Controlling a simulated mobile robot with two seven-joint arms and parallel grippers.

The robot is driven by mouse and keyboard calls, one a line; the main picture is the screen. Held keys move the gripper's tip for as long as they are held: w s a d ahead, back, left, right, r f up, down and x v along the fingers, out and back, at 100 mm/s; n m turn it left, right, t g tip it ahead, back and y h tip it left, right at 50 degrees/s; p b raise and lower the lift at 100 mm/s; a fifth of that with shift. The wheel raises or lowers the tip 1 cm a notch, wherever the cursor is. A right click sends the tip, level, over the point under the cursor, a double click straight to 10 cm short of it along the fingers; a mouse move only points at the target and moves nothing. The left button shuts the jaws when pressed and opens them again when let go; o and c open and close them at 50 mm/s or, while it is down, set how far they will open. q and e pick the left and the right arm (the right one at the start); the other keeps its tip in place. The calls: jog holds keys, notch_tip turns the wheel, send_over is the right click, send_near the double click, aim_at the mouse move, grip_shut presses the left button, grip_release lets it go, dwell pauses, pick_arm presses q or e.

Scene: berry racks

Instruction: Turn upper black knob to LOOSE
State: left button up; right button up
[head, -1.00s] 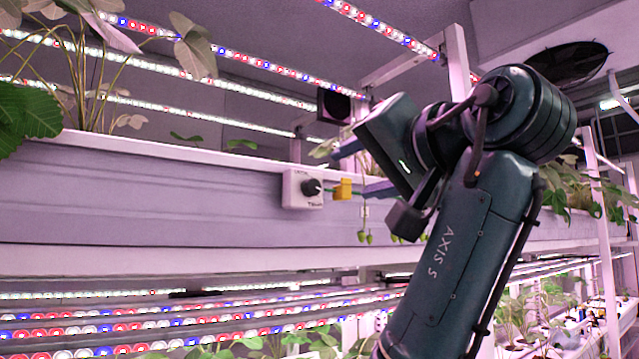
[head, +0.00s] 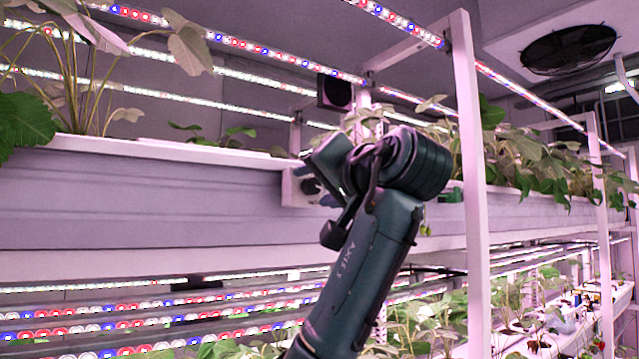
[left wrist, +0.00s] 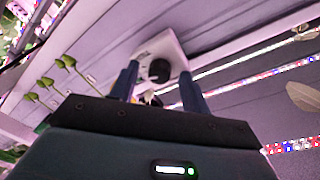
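The black knob (head: 309,186) sits on a white control box (head: 288,190) on the front of the upper planter. In the left wrist view the knob (left wrist: 160,71) shows face-on on its white plate (left wrist: 145,58). My left gripper (head: 317,178) is close in front of the box and hides its right side. Its two blue fingers are apart, with the knob between and just beyond the fingertips (left wrist: 159,72). I cannot tell whether a finger touches the knob. The box lettering is not readable now. My right gripper is not in view.
The upper planter (head: 150,200) runs along the left, with leaves above it. A white post (head: 470,180) stands right of my arm. LED strips (head: 285,50) cross overhead, and lower racks hold more plants. Small green berries (left wrist: 45,82) hang near the gripper in the wrist view.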

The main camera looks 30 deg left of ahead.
pick_arm(q)
jog(key=c, duration=1)
jog(key=shift+o, duration=0.2)
